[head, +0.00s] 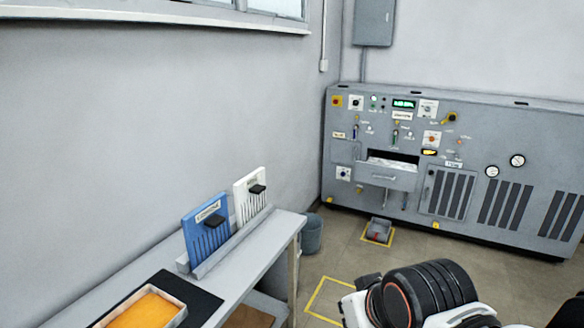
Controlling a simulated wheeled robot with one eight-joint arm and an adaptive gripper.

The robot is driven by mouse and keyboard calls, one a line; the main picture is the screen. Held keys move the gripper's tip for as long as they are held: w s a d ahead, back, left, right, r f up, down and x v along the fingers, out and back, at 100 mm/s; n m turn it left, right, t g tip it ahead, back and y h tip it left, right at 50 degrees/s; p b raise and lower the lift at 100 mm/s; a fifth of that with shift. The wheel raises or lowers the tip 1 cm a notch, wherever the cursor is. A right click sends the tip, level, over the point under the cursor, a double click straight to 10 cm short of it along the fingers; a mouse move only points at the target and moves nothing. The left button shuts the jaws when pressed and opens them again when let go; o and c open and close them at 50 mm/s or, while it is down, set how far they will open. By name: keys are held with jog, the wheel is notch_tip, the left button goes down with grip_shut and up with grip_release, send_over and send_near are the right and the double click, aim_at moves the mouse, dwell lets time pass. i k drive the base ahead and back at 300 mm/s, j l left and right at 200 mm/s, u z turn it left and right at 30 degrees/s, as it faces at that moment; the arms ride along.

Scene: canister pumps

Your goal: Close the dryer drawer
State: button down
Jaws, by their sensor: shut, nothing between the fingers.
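The dryer drawer (385,177) sticks out of the front of a long grey machine (470,140) at the far right. It is open, and something pale shows inside it. A dark gap shows above it, and a handle is on its front face. Part of my arm shows at the bottom right, black and white with an orange ring, well short of the machine. The fingers of my gripper are not in view.
A grey bench (236,262) on the left holds a blue panel (205,230), a white panel (249,195) and a tray (145,308) of orange material. A bucket (312,234) stands past its end. A small grey floor item (379,231) sits below the drawer. Floor between is open.

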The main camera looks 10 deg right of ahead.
aim_at(389, 174)
jog(key=i+l, duration=0.35)
jog(key=l, duration=0.15)
jog(key=i+l+u, duration=0.1)
jog(key=i+l, duration=0.65)
jog(key=l, duration=0.25)
jog(key=i+l+u, duration=0.1)
jog(key=i+l, duration=0.25)
jog(key=l, duration=0.15)
jog(key=i+l, duration=0.35)
jog(key=l, duration=0.2)
jog(key=i+l+u, duration=0.1)
jog(key=i+l, duration=0.25)
jog(key=l, duration=0.2)
jog(key=i+l, duration=0.3)
jog(key=l, duration=0.3)
jog(key=i+l+u, duration=0.1)
jog(key=i+l, duration=0.2)
jog(key=l, duration=0.25)
